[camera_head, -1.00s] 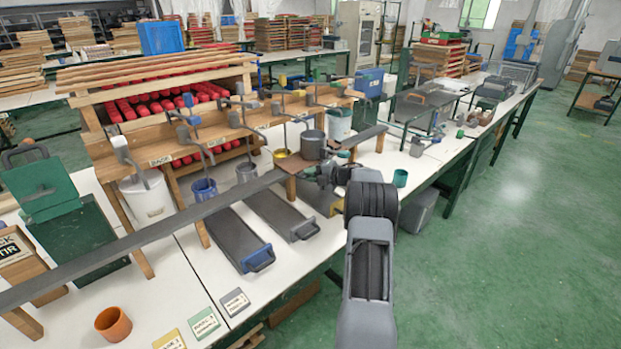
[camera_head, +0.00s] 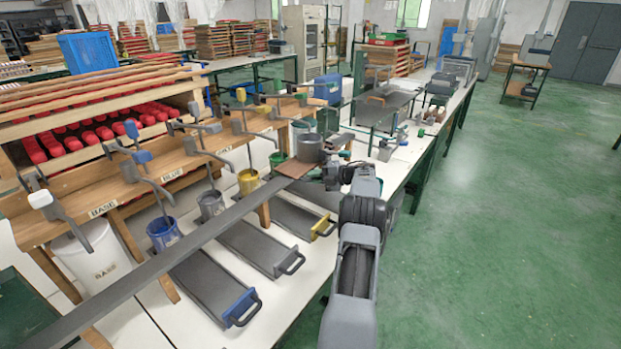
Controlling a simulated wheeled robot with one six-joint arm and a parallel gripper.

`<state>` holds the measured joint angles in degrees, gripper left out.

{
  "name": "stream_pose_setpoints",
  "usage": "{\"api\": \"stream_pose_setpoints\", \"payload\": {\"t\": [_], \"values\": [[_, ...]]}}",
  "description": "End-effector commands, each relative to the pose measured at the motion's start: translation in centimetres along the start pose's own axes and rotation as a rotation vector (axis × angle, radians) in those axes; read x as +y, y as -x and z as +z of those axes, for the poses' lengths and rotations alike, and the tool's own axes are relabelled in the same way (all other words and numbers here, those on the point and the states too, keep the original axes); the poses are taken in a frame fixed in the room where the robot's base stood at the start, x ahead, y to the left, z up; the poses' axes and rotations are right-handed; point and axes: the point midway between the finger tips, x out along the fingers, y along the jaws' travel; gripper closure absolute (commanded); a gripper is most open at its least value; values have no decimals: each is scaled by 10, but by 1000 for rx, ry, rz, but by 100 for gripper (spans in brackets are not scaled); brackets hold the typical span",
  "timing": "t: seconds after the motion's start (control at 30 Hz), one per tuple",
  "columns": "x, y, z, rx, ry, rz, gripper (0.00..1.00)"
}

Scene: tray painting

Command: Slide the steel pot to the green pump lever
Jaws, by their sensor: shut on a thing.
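The green-tipped pump lever (camera_head: 278,87) is on the wooden rack, behind and a little left of the pot. A small green can (camera_head: 277,159) hangs or stands just left of the pot. The pot sits just past the yellow can (camera_head: 249,181).
Blue (camera_head: 164,233) and grey (camera_head: 212,204) cans hang under the rack's other levers. Dark trays (camera_head: 205,285) lie on the white table before the rail. Beyond the pot are more benches (camera_head: 380,108).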

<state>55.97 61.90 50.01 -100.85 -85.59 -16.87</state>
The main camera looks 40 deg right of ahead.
Motion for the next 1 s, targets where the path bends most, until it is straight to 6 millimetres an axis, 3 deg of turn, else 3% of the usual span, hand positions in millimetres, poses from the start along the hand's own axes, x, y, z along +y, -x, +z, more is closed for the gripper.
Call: {"api": "stream_pose_setpoints", "payload": {"t": [0.17,0.2,0.43,0.77,1.0], "values": [[-1,-1,0,1,-1,0,100],[-1,0,0,1,-1,0,84],[-1,2,1,-4,-1,1,62],[0,8,1,-5,0,2,62],[-1,48,2,-8,0,2,62]]}}
